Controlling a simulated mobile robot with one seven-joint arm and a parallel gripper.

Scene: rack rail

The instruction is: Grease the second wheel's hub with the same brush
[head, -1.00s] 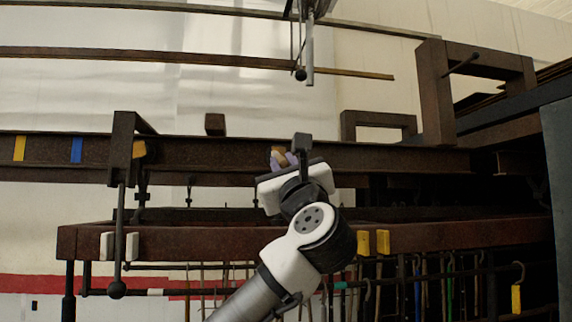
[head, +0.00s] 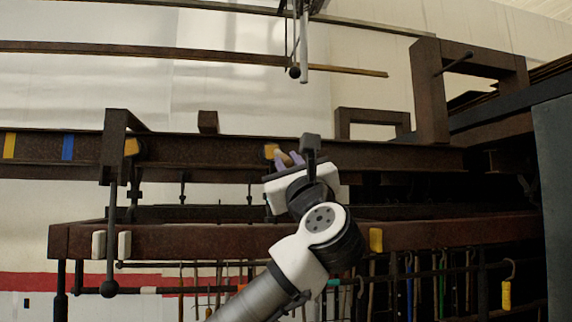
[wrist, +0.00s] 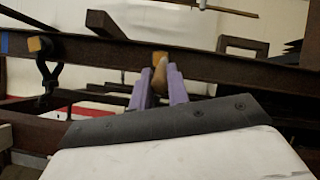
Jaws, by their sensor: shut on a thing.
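My gripper (head: 288,158) has purple fingers, which also show in the wrist view (wrist: 160,88). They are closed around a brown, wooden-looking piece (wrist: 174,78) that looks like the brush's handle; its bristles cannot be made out. No wheel or hub can be clearly picked out.
A dark upright clamp frame (head: 115,150) with a hanging rod and ball stands at the left, beside another yellow block (head: 132,147). A lower brown beam (head: 200,240) runs below my gripper, with tools hanging under it. A large dark frame (head: 430,95) stands at the right.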

